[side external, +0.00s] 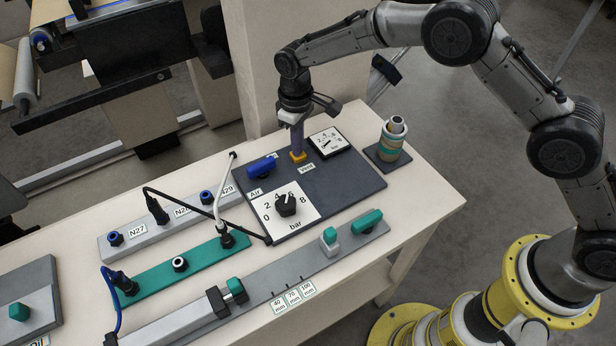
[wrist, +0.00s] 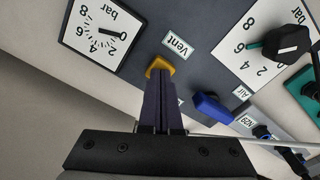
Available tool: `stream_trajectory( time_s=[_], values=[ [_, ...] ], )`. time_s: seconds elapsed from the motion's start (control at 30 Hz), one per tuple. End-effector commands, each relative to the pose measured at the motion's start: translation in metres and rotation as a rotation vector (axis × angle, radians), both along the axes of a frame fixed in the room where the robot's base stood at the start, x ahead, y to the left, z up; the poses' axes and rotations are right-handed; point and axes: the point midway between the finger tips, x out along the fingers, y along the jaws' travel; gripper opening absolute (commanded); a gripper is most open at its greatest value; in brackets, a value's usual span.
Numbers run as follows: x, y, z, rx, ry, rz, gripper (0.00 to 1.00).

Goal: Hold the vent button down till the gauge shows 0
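The yellow vent button (side external: 298,157) is on the dark panel (side external: 340,184), next to the label "Vent" (wrist: 177,45). My gripper (side external: 298,150) points down at it, fingers together with nothing visible between them. The fingertips appear to touch the top of the button; it also shows past the fingertips in the wrist view (wrist: 160,65). How far down it is pressed I cannot tell. The white gauge (side external: 329,142) is right of the button, and upside down in the wrist view (wrist: 103,32).
A blue valve handle (side external: 262,167) labelled "Air" lies left of the button. A black regulator knob (side external: 287,205) on a white dial is in front. A stack of rings (side external: 391,138) stands on a dark base at right. Hoses rise from the green bar (side external: 165,270).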

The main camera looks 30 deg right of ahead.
Motion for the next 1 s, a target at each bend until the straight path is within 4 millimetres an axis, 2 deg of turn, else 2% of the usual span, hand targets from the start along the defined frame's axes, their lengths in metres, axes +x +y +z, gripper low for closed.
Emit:
stream_trajectory(
  time_s=[0.47, 1.0],
  values=[
    [-0.001, 0.0, -0.001, -0.002, 0.003, 0.0, 0.0],
    [0.0, 0.0, 0.037, 0.0, -0.001, 0.0, 0.0]
  ],
)
